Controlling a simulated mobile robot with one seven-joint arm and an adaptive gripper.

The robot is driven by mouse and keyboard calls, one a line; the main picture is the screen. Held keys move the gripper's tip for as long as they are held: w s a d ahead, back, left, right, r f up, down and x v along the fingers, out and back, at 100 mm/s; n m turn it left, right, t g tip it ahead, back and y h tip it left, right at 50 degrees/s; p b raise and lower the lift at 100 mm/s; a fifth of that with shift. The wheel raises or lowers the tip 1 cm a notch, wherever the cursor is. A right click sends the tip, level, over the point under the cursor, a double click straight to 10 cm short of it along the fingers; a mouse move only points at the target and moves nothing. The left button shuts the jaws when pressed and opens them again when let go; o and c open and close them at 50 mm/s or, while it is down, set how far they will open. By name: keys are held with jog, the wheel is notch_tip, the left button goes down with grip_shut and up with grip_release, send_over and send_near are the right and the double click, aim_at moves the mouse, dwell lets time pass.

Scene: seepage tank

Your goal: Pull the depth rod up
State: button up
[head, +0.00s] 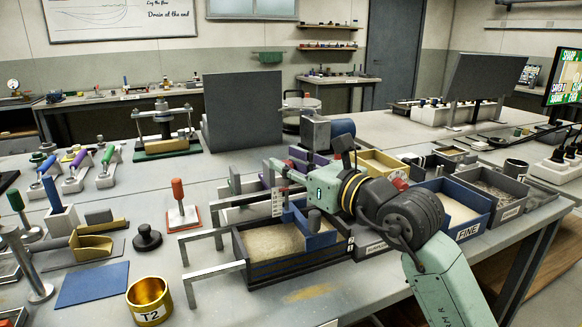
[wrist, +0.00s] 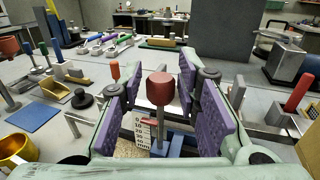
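The depth rod's dark red knob (wrist: 160,87) stands upright in the middle of the wrist view, on a thin grey stem. A white scale plate (wrist: 142,130) marked in mm, with a red pointer, is just below and left of it. The plate also shows in the head view (head: 278,203), above the sand-filled tank (head: 262,270); the knob is hidden there. My gripper (wrist: 160,92) is open. Its purple-padded fingers stand on both sides of the knob, with visible gaps. In the head view my gripper (head: 290,178) is over the tank's back part.
Metal bar frames (head: 213,280) stand left of the tank. A red-handled tool (head: 180,205), a black knobbed weight (head: 147,238), a brass T2 cup (head: 149,300) and a blue mat (head: 92,284) lie further left. Sand bins (head: 455,210) stand on the right.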

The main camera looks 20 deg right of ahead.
jog(key=shift+o, duration=1)
jog(key=shift+f, duration=0.1)
jog(key=shift+s+d, duration=0.15)
jog(key=shift+s, duration=0.05)
jog(key=v, duration=1.1)
jog(key=shift+s, duration=0.3)
